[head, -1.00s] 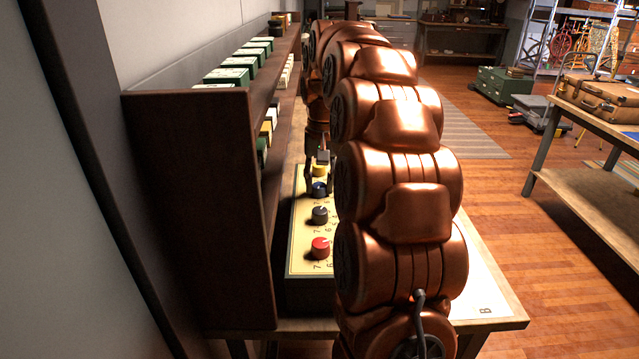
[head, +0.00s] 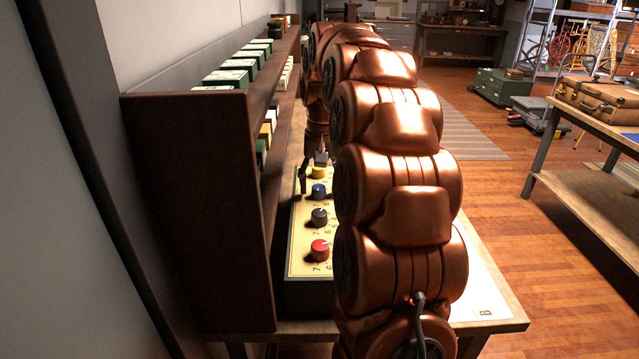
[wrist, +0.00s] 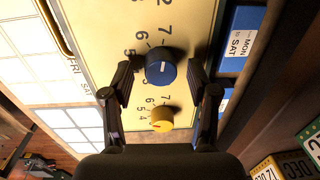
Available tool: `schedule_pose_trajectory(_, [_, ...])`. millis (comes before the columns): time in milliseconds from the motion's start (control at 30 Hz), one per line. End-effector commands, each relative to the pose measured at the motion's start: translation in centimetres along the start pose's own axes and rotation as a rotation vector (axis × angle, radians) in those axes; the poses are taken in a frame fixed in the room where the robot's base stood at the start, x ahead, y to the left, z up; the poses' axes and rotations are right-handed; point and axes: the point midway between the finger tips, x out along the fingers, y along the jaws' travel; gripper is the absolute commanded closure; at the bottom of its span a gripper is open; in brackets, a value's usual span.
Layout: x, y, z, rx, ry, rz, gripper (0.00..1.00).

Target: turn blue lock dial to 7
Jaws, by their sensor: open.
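The blue dial (head: 319,190) sits on a pale yellow numbered panel (head: 298,262), between a yellow dial (head: 318,173) and a dark dial (head: 319,216). In the wrist view the blue dial (wrist: 160,66) has a white pointer line, roughly upright in the picture. Which number it points at is not clear. My gripper (wrist: 160,72) is open, with one finger on each side of the blue dial in that view and gaps between. In the head view my gripper (head: 312,178) is by the dial, partly hidden by my arm. The yellow dial (wrist: 162,120) shows lower down.
A red dial (head: 320,250) is at the panel's near end. A dark wooden shelf (head: 190,210) with small boxes stands close along the panel's left. A blue MON/SAT block (wrist: 241,45) is beside the panel. The table (head: 505,312) extends right.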

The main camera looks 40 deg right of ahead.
Motion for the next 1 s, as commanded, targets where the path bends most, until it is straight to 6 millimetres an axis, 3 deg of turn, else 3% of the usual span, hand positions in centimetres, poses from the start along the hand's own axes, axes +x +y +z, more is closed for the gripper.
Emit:
schedule_pose_trajectory(267, [-0.7,0.0,0.0,0.0,0.001,0.0,0.41])
schedule_pose_trajectory(700, [-5.5,0.0,-0.1,-0.001,0.002,0.0,0.41])
schedule_pose_trajectory(1000, [-7.2,0.0,0.0,0.0,-0.001,0.0,0.41])
